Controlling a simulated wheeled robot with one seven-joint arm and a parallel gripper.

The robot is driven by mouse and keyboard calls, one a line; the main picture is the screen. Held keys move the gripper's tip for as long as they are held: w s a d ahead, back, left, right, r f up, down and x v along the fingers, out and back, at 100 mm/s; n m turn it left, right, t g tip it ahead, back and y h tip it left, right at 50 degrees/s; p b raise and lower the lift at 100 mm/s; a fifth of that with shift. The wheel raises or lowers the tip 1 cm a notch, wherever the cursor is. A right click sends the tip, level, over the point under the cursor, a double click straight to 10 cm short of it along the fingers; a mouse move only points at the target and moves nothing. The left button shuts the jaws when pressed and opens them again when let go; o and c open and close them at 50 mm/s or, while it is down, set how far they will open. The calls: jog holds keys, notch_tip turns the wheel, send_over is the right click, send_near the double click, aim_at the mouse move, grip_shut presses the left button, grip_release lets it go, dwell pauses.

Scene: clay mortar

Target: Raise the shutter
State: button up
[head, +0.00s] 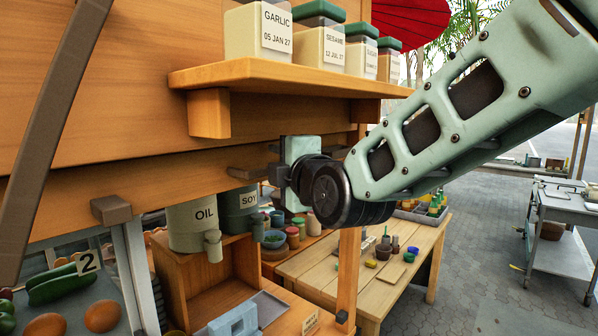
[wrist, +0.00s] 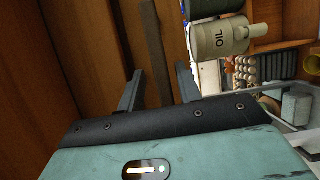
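The shutter (head: 120,90) looks like the large wooden panel at the left of the head view, hanging above the stall opening. In the wrist view its brown planks (wrist: 85,50) fill the left side. A dark brown bar (head: 246,174) sticks out at its lower edge; a brown bar also shows in the wrist view (wrist: 153,45). My gripper (head: 273,174) is at that lower edge. In the wrist view its two dark fingers (wrist: 158,88) are apart, with the bar appearing between them. I cannot tell whether they touch it.
A shelf (head: 270,72) with labelled jars stands out above my gripper. A diagonal brown strut (head: 50,130) crosses the left. OIL (head: 192,228) and SOY (head: 240,213) dispensers stand below. A wooden table (head: 400,265) with small pots is behind.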

jog(key=b+v, duration=0.3)
jog(key=v, duration=1.4)
jog(key=shift+a, duration=0.1)
jog(key=s+f+m+g+h+b, duration=0.1)
jog(key=s+f+m+g, duration=0.35)
jog(key=f, duration=0.55)
jog(key=s+f+m+g+h+b, duration=0.1)
jog(key=s+f+m+g, duration=0.3)
jog(key=f, duration=0.6)
jog(key=s+d+f+m+g+h, duration=0.6)
jog(key=s+d+f+m+g, duration=0.1)
jog(key=s+d+f, duration=0.2)
jog(key=shift+d+f+b, duration=0.3)
jog(key=shift+d+f, duration=0.15)
jog(key=shift+d, duration=0.55)
jog(key=shift+m, duration=0.25)
